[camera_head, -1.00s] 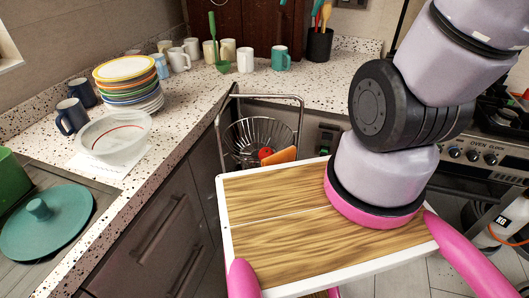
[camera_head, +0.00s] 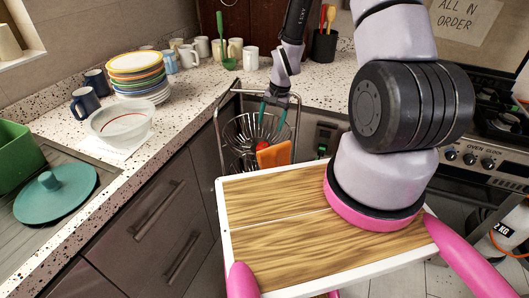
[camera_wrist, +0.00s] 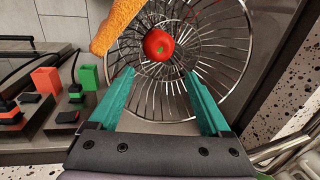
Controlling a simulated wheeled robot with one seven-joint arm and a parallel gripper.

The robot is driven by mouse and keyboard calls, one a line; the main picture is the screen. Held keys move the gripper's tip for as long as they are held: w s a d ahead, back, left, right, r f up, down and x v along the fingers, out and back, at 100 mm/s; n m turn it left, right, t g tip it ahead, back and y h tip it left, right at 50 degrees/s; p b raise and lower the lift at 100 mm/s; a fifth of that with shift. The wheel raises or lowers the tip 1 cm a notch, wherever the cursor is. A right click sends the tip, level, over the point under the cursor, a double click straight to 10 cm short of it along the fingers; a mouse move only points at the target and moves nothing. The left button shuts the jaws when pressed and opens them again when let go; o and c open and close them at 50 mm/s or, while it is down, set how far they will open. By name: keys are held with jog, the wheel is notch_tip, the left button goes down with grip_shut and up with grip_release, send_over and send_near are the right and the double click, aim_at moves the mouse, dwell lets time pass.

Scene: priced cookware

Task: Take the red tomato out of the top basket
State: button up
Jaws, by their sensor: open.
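The red tomato (camera_wrist: 158,45) lies in the round wire top basket (camera_wrist: 222,88) of a metal rack. It shows in the head view (camera_head: 262,146) as a small red patch, partly hidden by an orange item. That long orange item (camera_wrist: 115,24) lies beside the tomato at its left in the wrist view; the head view shows it at the basket's front (camera_head: 274,154). My gripper (camera_wrist: 160,90) has two teal fingers spread apart with nothing between them. In the head view my gripper (camera_head: 272,115) points down over the basket. The tomato is just beyond the fingertips in the wrist view.
The rack's metal frame (camera_head: 220,118) surrounds the basket. Speckled counters (camera_head: 205,90) flank it, with mugs (camera_head: 250,58), stacked plates (camera_head: 138,72) and a glass bowl (camera_head: 121,122). A drawer front (camera_head: 165,215) stands at the left, and the stove (camera_head: 490,155) at the right.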

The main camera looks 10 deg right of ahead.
send_over(265, 144)
jog(key=d, duration=0.1)
jog(key=f, duration=0.6)
jog(key=shift+s, duration=0.35)
jog(key=shift+w+a+f, duration=0.1)
jog(key=shift+a+f, duration=0.05)
jog(key=shift+f, duration=0.85)
jog(key=shift+w+a+f, duration=0.1)
jog(key=shift+a+f, duration=0.05)
jog(key=shift+f, duration=0.85)
jog(key=shift+w+a+f, duration=0.1)
jog(key=shift+a+f, duration=0.05)
jog(key=shift+f, duration=0.85)
jog(key=c, duration=1.1)
jog(key=shift+r, duration=0.1)
notch_tip(265, 144, up, 10)
jog(key=shift+f, duration=0.1)
notch_tip(265, 144, up, 2)
jog(key=shift+r, duration=0.1)
